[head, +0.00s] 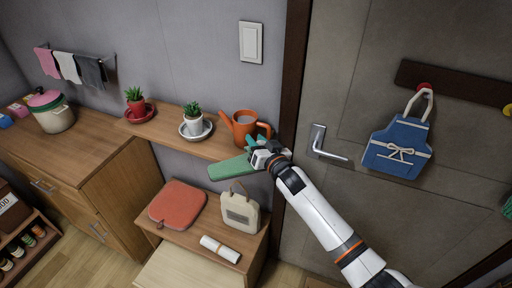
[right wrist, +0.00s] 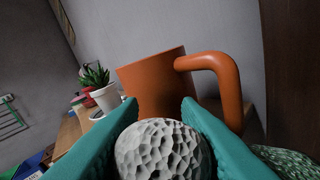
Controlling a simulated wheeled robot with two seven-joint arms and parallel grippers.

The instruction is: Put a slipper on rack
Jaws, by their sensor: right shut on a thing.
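My right gripper (head: 254,148) is at the front of the wall shelf, just below the orange watering can. In the right wrist view its teal fingers (right wrist: 160,140) are shut on a pale grey dimpled thing (right wrist: 158,152). I cannot tell for sure what that is. A flat green thing (head: 230,169), perhaps the slipper, juts left from the gripper at the shelf's front edge. I cannot tell whether it touches the shelf. My left gripper is out of view.
The orange watering can (head: 243,125) stands close ahead, its handle to the right. Two potted plants (head: 195,122) share the shelf (head: 163,128). Below, a small table bears a red cushion (head: 178,205), a cream bag (head: 240,212) and a white roll (head: 220,249). A door handle (head: 325,148) sticks out at right.

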